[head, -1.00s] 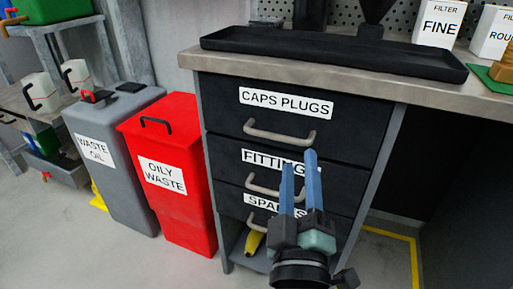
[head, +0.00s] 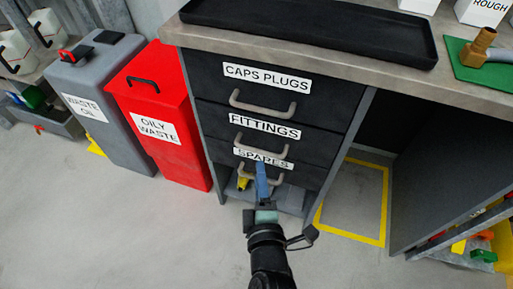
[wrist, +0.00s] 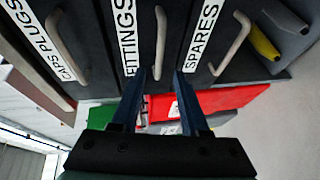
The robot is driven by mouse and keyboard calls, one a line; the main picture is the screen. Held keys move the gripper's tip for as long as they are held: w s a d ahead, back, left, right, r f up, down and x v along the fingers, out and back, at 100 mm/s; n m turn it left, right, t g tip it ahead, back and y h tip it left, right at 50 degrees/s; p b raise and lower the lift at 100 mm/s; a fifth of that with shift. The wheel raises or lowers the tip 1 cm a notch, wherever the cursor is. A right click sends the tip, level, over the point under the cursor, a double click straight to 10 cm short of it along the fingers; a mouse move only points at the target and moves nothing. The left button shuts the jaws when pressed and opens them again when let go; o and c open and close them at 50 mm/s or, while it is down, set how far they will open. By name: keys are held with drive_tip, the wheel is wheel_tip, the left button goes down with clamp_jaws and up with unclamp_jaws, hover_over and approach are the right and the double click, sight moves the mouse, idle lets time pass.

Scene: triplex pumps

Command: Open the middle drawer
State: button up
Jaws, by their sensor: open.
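The dark cabinet has three shut drawers. The middle drawer, labelled FITTINGS (head: 264,126), has a grey bar handle (head: 260,152). In the wrist view this handle (wrist: 160,40) lies ahead of my gripper, in line with the gap between the fingertips. My gripper (head: 262,168) is open and empty, with blue fingers. In the head view its fingers overlap the SPARES label just below the middle handle. The wrist view shows my gripper's two fingers (wrist: 160,72) spread apart. I cannot tell the exact distance to the handle.
Above is the CAPS PLUGS drawer (head: 268,78); below is the SPARES drawer (head: 308,176). A red oily waste bin (head: 185,95) and a grey waste oil bin (head: 105,115) stand to the left. A black tray (head: 310,30) lies on the worktop. The floor in front is clear.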

sight(257, 150)
drive_tip(key=w, duration=0.3)
drive_tip(key=w+f, duration=0.1)
drive_tip(key=w, duration=0.4)
drive_tip(key=shift+w+a+f, duration=0.25)
drive_tip(key=shift+w+a, duration=0.05)
drive_tip(key=shift+a, duration=0.05)
clamp_jaws()
idle(1.0)
